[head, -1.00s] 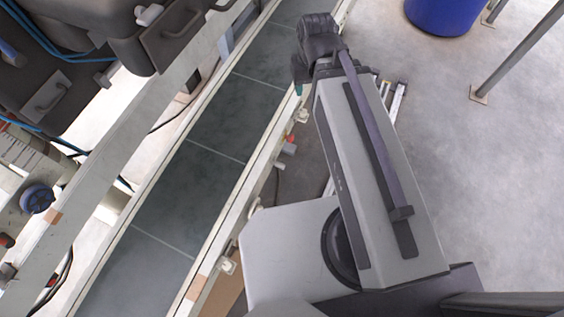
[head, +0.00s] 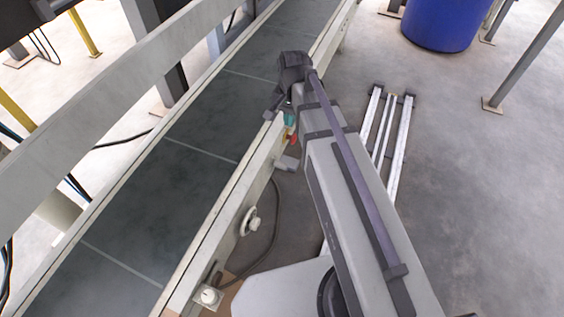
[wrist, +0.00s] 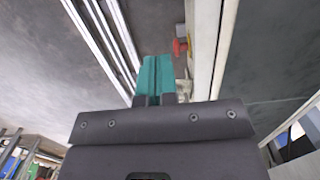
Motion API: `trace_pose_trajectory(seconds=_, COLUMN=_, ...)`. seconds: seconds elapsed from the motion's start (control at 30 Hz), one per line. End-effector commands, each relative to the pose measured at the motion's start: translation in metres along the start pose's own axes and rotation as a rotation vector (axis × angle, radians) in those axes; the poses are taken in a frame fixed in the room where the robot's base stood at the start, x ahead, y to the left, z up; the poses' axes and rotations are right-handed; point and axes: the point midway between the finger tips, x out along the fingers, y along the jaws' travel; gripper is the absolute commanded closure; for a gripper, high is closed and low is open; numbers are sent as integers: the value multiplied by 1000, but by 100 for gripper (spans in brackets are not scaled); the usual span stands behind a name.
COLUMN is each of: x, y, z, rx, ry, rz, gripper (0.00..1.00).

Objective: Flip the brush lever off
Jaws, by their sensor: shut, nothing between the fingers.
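My gripper shows in the head view (head: 290,121) with its teal fingers pointing down beside the near side rail of the conveyor. In the wrist view the teal fingers (wrist: 152,78) are together, with nothing between them. A small pale fitting (wrist: 184,90) shows just right of the fingers, partly hidden by the gripper; I cannot tell whether it touches them. A red knob (wrist: 180,46) sits on the rail side beyond the fingertips; it also shows in the head view (head: 294,138). I cannot make out for sure which part is the brush lever, or its position.
The conveyor belt (head: 205,125) runs diagonally, left of my arm. A round white knob (head: 252,222) and a small box with a knob (head: 208,296) are on its near side. A blue drum (head: 440,22) stands at the back. Floor rails (head: 395,140) lie right of the gripper.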

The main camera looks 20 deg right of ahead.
Motion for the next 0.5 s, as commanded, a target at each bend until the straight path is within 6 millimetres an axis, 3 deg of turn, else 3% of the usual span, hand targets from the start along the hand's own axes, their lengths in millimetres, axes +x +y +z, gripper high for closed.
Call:
trace_pose_trajectory(seconds=0.27, x=2, y=0, z=0, rx=-3, ry=1, rz=0, gripper=100)
trace_pose_trajectory(seconds=0.5, x=34, y=0, z=0, rx=-4, ry=1, rz=0, gripper=100)
